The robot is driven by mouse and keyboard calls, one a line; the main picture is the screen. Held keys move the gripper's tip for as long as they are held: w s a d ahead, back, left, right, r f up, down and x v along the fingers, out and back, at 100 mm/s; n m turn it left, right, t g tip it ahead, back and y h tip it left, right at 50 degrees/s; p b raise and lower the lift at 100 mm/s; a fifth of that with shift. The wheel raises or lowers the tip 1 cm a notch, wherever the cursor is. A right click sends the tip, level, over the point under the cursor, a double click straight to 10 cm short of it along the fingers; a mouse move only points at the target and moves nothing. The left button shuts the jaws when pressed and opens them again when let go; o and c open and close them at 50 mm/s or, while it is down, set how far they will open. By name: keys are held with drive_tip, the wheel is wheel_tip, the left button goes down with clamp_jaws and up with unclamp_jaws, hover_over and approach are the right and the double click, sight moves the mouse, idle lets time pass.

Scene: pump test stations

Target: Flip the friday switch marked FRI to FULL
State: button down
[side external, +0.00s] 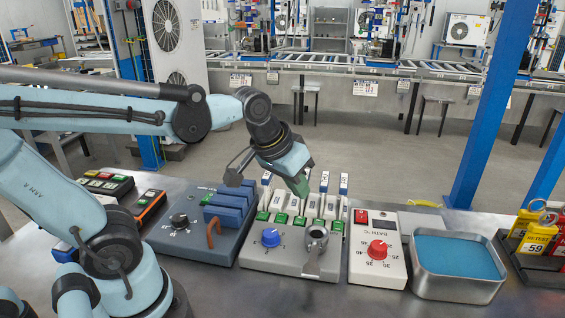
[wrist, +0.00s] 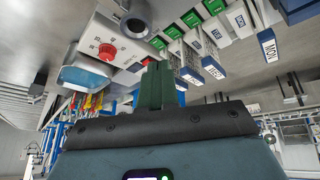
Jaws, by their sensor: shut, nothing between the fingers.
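A grey switch panel (side external: 281,258) carries a row of several white switches with green labels and blue tags. In the wrist view, one blue tag (wrist: 268,46) reads MON at the right end of the row. I cannot read FRI on any tag; the tag at the row's left end in the wrist view is at least partly behind my fingers. In the side view, the rightmost switch (side external: 343,184) has its blue tag standing up. My gripper (side external: 303,192) is shut and empty, with its green fingers over the middle of the row. I cannot tell whether it touches a switch.
A blue knob (side external: 271,238) and a grey round fitting (side external: 316,238) sit in front of the switches. A bath controller with a red dial (side external: 377,250) and a blue-filled tray (side external: 457,294) stand to the right. A panel with blue levers (side external: 228,205) stands left.

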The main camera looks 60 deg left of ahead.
drive_tip(key=shift+s+f+m+t, duration=0.3)
drive_tip(key=shift+s+m, duration=0.05)
drive_tip(key=shift+s, duration=0.2)
drive_tip(key=shift+s+f+m+t, duration=0.25)
drive_tip(key=shift+s+m+t, duration=0.05)
drive_tip(key=shift+s, duration=0.25)
drive_tip(key=shift+s+f+m+t, duration=0.3)
drive_tip(key=shift+s+m, duration=0.05)
drive_tip(key=shift+s, duration=0.2)
wheel_tip(320, 180, up, 3)
drive_tip(key=m+g+y, duration=0.1)
drive_tip(key=m+g, duration=0.5)
drive_tip(key=m, duration=0.3)
hover_over(339, 221)
drive_tip(key=s+d, duration=0.2)
drive_tip(key=shift+w+a+r, duration=0.1)
drive_tip(key=shift+a, duration=0.05)
drive_tip(key=f, duration=0.4)
drive_tip(key=w+a+f, duration=0.1)
drive_tip(key=f, duration=0.9)
drive_tip(key=shift+w+a, duration=0.2)
